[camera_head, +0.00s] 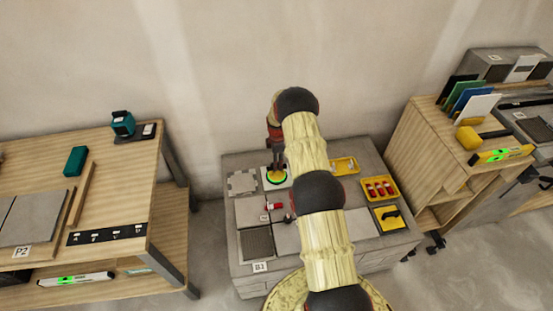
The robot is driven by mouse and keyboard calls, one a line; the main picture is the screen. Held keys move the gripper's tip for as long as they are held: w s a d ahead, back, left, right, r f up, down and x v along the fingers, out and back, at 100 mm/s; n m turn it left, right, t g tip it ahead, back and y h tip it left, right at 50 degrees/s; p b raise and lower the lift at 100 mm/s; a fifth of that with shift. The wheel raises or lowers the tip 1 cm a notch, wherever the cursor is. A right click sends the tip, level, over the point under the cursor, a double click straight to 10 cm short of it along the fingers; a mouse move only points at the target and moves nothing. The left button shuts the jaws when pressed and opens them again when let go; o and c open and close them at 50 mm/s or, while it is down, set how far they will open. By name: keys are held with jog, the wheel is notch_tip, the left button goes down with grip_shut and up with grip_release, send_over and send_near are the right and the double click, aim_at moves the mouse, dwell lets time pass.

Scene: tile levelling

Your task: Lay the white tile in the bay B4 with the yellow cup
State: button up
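My gripper (277,163) points down at the far left of the grey bench, with its fingers close together on top of the yellow cup (275,179). The cup looks round and yellow with a green top. It is over a white tile (267,185), seemingly touching it; the tile shows around the cup at the far edge of the bench. Whether the tile lies flat on the bed or is slightly raised cannot be told. No B4 label is readable, and my arm hides part of the bench.
The grey bench (235,237) also carries a yellow tray of red items (380,189), another yellow tray (388,218) and a rough grey tile (242,181). A wooden table (115,180) stands left. A rack of coloured tiles (467,97) and a green-lit level (501,155) are right.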

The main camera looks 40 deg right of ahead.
jog(key=shift+f, duration=1.1)
jog(key=shift+c, duration=0.9)
jog(key=c, duration=0.7)
grip_shut()
jog(key=shift+c, duration=0.5)
grip_release()
grip_shut()
